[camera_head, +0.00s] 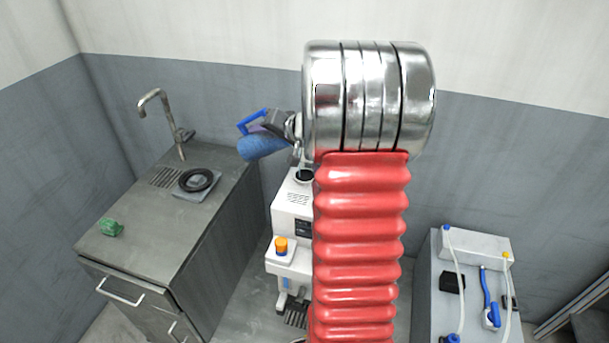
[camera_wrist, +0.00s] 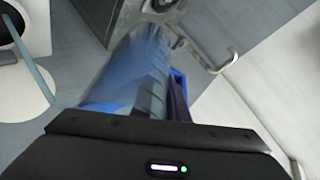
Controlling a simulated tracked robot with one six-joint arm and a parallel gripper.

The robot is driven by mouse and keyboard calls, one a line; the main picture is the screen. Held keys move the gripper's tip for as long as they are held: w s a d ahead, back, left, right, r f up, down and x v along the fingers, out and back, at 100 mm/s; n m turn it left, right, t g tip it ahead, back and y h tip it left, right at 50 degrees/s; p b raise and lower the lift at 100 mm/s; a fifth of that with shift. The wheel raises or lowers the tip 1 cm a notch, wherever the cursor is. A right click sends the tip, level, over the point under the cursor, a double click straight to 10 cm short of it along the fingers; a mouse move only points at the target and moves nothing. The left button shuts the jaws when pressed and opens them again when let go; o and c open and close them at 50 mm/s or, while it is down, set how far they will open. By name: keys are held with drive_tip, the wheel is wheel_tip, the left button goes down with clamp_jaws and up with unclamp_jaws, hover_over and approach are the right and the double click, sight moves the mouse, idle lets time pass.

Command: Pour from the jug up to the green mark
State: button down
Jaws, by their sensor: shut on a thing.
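The blue jug (camera_head: 262,147) is held up beside the white machine (camera_head: 292,212), tilted far over, with its blue handle (camera_head: 250,122) on the upper left. My gripper (camera_head: 279,128) is shut on it; the fingertips are partly hidden. The machine has a dark round opening (camera_head: 304,175) on top, to the right of and below the jug. In the wrist view the translucent jug (camera_wrist: 125,75) lies beyond my gripper. A thin blue-grey streak (camera_wrist: 35,70) crosses a dark round opening at the left; I cannot tell whether it is liquid. I cannot make out a green mark.
A grey sink cabinet (camera_head: 140,225) with a tap (camera_head: 155,100), a black ring (camera_head: 196,180) and a green lump (camera_head: 112,228) stands left. An orange knob (camera_head: 281,244) sits on the machine. A white unit (camera_head: 475,246) with tubes stands right. My red-sleeved arm blocks the middle.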

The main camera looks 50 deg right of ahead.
drive_tip(key=shift+s+d+f+m+t+y, duration=0.15)
drive_tip(key=shift+s+f+t+y, duration=0.1)
drive_tip(key=shift+t, duration=0.35)
drive_tip(key=shift+s+d+f+m+t+y, duration=0.15)
drive_tip(key=shift+s+f+t, duration=0.1)
drive_tip(key=shift+t, duration=0.35)
idle(6.8)
